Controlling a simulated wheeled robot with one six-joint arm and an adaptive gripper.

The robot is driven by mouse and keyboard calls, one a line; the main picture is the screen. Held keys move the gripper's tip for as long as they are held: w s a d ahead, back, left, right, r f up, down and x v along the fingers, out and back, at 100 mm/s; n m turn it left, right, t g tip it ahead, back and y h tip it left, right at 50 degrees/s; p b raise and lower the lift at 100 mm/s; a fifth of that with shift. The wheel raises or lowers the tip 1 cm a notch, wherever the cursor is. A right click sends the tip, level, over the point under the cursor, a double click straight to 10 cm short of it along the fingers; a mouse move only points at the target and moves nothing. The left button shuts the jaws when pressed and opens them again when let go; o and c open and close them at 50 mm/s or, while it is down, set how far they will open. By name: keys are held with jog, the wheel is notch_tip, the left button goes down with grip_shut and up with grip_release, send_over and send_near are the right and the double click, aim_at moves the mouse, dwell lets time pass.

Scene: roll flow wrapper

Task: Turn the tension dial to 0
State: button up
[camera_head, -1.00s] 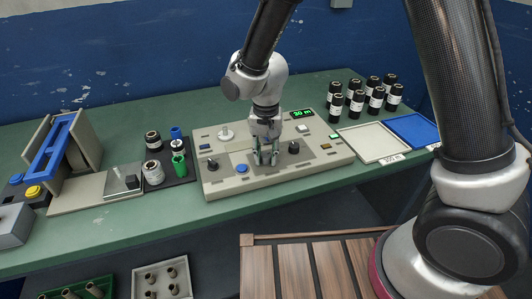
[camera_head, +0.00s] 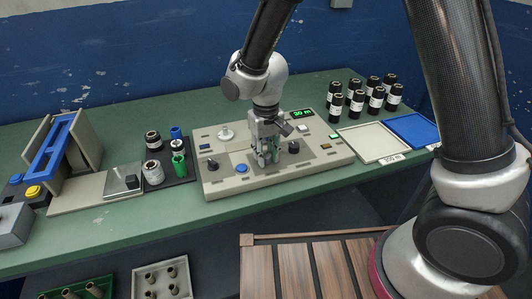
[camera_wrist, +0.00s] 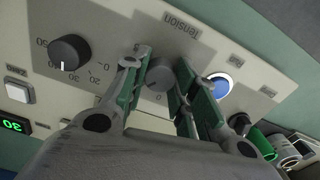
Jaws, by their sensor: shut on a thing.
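The tension dial (camera_wrist: 158,76) is a small grey round knob on the beige control panel (camera_wrist: 220,50), under the printed word "Tension", which appears upside down in the wrist view. A "0" is printed near its lower edge and a "5" near its upper left. My gripper (camera_wrist: 160,68) has one green-padded finger on each side of the dial and is shut on it. In the head view my gripper (camera_head: 266,160) points down at the panel's middle and hides the dial. I cannot clearly tell where the dial's pointer stands.
A black knob (camera_wrist: 70,50) with a numbered scale and a blue button (camera_wrist: 219,85) flank the dial. A green display (camera_head: 302,113) reads 30.

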aim_at(266, 155)
jog(key=n, duration=1.1)
jog(key=shift+n, duration=0.3)
dwell(0.4)
jog(key=o, duration=1.1)
jog(key=shift+c, duration=0.2)
notch_tip(266, 155, up, 12)
